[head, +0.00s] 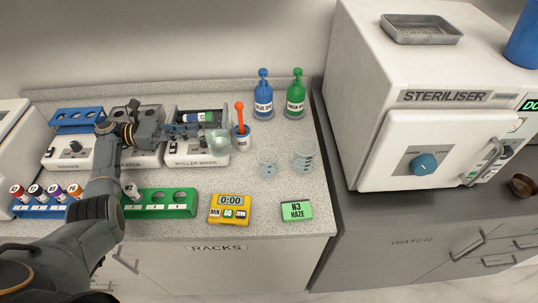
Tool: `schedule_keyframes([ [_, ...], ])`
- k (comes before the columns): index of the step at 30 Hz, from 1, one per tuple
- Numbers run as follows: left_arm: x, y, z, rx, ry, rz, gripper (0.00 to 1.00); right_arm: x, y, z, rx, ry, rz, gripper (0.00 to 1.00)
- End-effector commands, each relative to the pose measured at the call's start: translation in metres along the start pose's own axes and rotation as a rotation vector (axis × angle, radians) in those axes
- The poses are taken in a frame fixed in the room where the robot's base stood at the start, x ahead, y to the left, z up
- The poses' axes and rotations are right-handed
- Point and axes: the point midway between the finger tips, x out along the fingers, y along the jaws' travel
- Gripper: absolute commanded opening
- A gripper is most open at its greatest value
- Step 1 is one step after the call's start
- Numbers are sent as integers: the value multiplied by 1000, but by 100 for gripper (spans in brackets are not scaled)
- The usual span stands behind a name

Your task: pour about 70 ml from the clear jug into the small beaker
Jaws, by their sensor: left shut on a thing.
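My left gripper (198,131) reaches over the roller mixer and is shut on the clear jug (218,143). The jug is a pale, see-through, rounded vessel, partly hidden by the fingers; its tilt and the level of anything in it are hard to tell. The small beaker (267,164) stands upright on the counter, to the right of and nearer than the jug, apart from it. It is clear with faint bluish marks. A larger clear beaker (304,156) stands to its right. My right gripper is not in view.
A white cup with an orange-red handle (240,135) stands close by the jug. Blue (263,97) and green (296,95) pump bottles stand behind the beakers. A yellow timer (230,209), green box (297,211) and green rack (165,203) lie in front. The steriliser (440,130) bounds the right.

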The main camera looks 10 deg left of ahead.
Motion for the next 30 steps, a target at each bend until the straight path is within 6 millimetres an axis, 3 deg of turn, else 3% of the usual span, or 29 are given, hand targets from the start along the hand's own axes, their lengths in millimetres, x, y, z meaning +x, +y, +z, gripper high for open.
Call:
schedule_keyframes([
  [11,1,0,9,8,35,-3,0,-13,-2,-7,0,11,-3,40],
  [30,32,-8,46,84,390,-6,0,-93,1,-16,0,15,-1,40],
])
